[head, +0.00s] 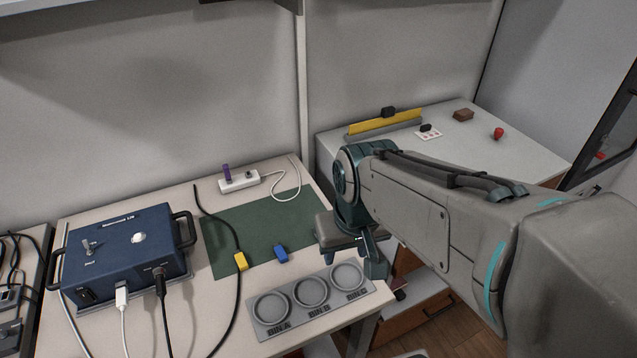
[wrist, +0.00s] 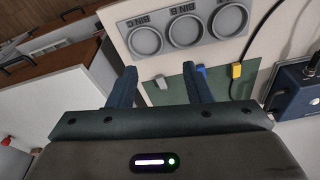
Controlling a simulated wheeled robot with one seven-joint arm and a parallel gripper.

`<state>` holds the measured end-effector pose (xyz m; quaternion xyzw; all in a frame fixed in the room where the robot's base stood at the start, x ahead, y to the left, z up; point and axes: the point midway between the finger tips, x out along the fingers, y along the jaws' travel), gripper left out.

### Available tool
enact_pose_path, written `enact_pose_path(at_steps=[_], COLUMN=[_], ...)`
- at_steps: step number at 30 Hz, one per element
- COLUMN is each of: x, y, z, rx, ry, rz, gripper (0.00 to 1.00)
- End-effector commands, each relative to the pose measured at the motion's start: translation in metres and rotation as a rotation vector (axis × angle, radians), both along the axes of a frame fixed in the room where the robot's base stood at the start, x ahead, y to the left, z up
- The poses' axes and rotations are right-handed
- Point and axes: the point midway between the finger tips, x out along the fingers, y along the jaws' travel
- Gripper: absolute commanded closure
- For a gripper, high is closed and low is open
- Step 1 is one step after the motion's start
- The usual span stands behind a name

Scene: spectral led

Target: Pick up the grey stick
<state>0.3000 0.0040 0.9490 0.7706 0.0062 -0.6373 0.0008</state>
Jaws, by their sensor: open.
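A small grey stick (wrist: 161,82) lies at the edge of the green mat (wrist: 171,91) in the wrist view, between the lines of my two fingers and a little beyond them. In the head view the grey stick is hidden behind my arm. My gripper (wrist: 160,72) is open and empty, with a wide gap between its fingers; in the head view it shows at the right end of the workbench (head: 374,260), above the table's edge. I cannot tell its exact height over the stick.
A blue stick (head: 281,254) and a yellow connector (head: 241,261) on a black cable lie on the mat. A three-ring bin tray (head: 311,308) sits in front. A blue box (head: 125,247) stands left. A white hub (head: 239,181) with a purple stick (head: 227,172) is at the back.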

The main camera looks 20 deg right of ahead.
Motion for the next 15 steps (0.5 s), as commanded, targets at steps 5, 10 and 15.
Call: enact_pose_path(at_steps=[5,10,15], x=[0.031,0.076,0.121], y=[-0.001,-0.003,-0.005], z=[0.01,0.011,0.002], rx=[-0.025,-0.047,-0.053], ry=[0.037,0.089,0.137], rz=[0.049,0.112,0.178], gripper=[0.55,0.55,0.55])
